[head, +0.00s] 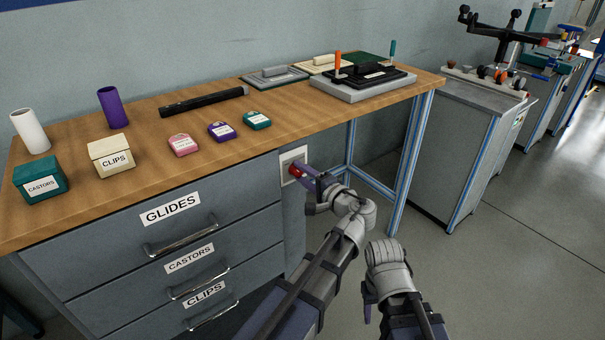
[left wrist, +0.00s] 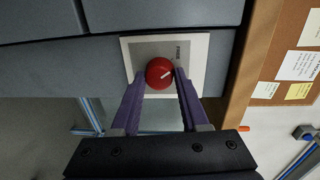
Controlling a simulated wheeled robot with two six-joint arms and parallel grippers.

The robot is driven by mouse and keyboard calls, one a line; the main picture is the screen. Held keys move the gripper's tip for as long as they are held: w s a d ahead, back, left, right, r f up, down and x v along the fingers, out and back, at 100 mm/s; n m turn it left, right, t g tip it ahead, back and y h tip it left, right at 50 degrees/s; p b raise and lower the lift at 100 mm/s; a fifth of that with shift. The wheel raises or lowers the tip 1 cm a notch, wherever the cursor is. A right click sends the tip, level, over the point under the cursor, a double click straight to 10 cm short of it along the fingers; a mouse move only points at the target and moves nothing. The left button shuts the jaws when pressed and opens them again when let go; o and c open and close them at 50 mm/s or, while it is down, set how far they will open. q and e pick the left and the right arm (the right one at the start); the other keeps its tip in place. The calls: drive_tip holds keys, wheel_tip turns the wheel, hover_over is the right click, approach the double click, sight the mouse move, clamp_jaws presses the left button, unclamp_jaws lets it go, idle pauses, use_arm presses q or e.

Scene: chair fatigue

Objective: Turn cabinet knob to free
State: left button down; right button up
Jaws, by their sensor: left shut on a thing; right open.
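The red cabinet knob (left wrist: 159,73) sits on a pale square plate (left wrist: 133,50) on the cabinet's side strip. In the head view the knob (head: 295,170) is partly covered by my left gripper (head: 301,172). My right gripper (head: 368,310) hangs low beside the left arm, away from the cabinet; its fingers are mostly hidden.
The cabinet has drawers labelled GLIDES (head: 170,209), CASTORS (head: 190,257) and CLIPS (head: 204,294) left of the knob. The wooden tabletop (head: 210,150) above holds boxes, tags and a black bar. A blue table leg (head: 411,160) stands to the right, with open floor beyond.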

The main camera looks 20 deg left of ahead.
use_arm(q)
drive_tip(key=shift+s+n, duration=0.1)
drive_tip(key=shift+n, duration=0.6)
drive_tip(key=shift+c, duration=2)
unclamp_jaws()
use_arm(e)
drive_tip(key=shift+d, duration=0.1)
